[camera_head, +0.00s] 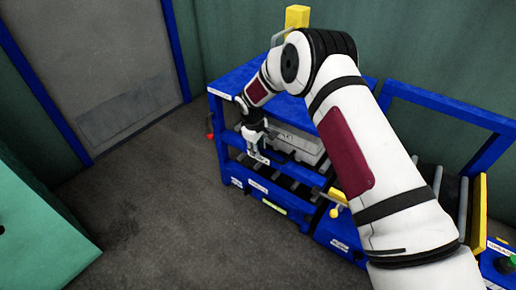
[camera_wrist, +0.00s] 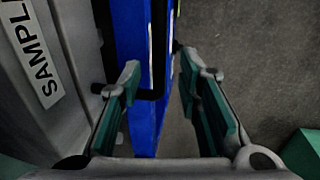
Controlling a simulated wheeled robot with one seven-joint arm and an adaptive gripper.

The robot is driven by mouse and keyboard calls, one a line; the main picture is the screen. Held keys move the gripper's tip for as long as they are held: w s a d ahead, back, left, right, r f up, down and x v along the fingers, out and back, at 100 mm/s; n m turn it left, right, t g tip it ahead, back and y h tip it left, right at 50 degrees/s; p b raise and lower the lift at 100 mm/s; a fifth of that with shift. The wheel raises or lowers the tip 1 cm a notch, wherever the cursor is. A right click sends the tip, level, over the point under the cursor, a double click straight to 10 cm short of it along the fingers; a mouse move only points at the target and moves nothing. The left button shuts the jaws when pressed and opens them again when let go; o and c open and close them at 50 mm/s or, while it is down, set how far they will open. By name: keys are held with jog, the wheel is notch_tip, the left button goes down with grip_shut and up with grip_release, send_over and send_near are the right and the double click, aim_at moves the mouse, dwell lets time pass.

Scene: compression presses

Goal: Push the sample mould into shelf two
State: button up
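The sample mould (camera_head: 302,146) is a pale grey box inside the upper bay of the blue rack, partly hidden behind my arm. In the wrist view, a grey face (camera_wrist: 70,85) with a label reading "SAMPL" fills the left side. My gripper (camera_head: 262,150) is at the rack's front, beside the mould's left end. In the wrist view my gripper (camera_wrist: 160,75) has its two green-padded fingers apart with nothing held between them. A blue rack bar (camera_wrist: 148,125) shows beyond the gap. I cannot tell whether a finger touches the mould.
The blue rack (camera_head: 228,150) has a lower roller level (camera_head: 277,178) below the mould and small labels on its front rail. A yellow part (camera_head: 337,211) sticks out at its front. A green block (camera_head: 35,235) stands at left. Grey floor (camera_head: 165,200) is free between them.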

notch_tip(320, 180, up, 12)
jog(key=s+a, duration=0.1)
jog(key=s, duration=0.1)
jog(key=shift+a+f, duration=0.15)
jog(key=shift+a, duration=0.1)
jog(key=h, duration=0.2)
send_near(266, 155)
jog(key=s+a+f, duration=0.1)
jog(key=s, duration=0.1)
jog(key=s+d+f+m+t+h, duration=0.1)
jog(key=s+d+f+t+h, duration=0.1)
jog(key=s+d+f+h, duration=0.3)
jog(key=s+d+f+t+h, duration=0.2)
jog(key=s+f+h, duration=0.2)
jog(key=f, duration=0.3)
jog(key=a+n+t+y, duration=0.6)
jog(key=n+t+y, duration=0.15)
jog(key=t, duration=0.65)
jog(key=shift+m, duration=0.55)
jog(key=b+x, duration=0.2)
jog(key=x, duration=0.5)
jog(key=b+x, duration=0.2)
jog(key=x, duration=0.4)
jog(key=shift+w+a+r, duration=0.15)
jog(key=shift+w, duration=0.25)
jog(key=shift+c, duration=0.2)
